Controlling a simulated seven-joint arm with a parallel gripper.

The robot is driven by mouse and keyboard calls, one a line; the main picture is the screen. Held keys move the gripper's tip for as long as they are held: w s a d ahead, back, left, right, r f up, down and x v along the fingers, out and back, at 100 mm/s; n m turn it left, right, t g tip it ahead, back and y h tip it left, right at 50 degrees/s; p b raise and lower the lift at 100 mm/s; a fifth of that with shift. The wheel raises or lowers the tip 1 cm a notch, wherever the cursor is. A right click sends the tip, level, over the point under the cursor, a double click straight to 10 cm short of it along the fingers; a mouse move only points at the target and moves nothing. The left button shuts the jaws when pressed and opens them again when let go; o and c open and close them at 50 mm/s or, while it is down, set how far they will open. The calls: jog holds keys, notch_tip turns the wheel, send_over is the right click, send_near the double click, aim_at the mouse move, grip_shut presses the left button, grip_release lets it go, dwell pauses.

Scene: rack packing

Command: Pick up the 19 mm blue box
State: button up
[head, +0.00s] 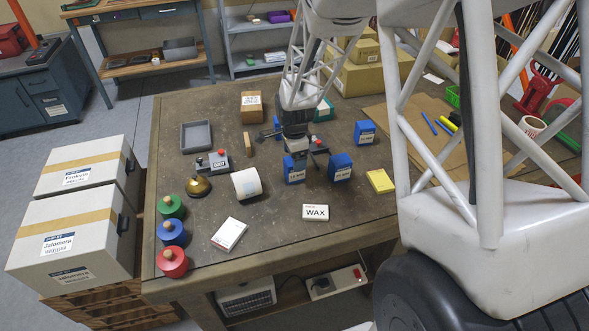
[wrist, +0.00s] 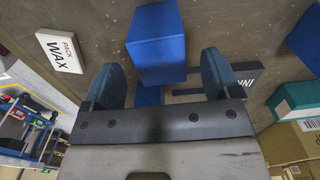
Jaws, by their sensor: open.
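One blue box (head: 294,168) is just below my gripper (head: 297,147) in the head view. A second blue box (head: 340,168) stands to its right, and a third blue box (head: 364,132) is farther back right. In the wrist view my gripper (wrist: 159,68) is open and empty. A blue box (wrist: 157,45) shows beyond and between its fingers. Another blue patch lies low between the fingers, mostly hidden.
A white WAX box (head: 315,212) and a yellow box (head: 380,181) lie near the front. A white roll (head: 247,182), a bell (head: 198,186) and a grey tray (head: 196,136) are to the left. A teal box (head: 323,109) stands behind my gripper.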

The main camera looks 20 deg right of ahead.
aim_at(291, 177)
jog(key=shift+f, duration=1.95)
jog(key=c, duration=1.1)
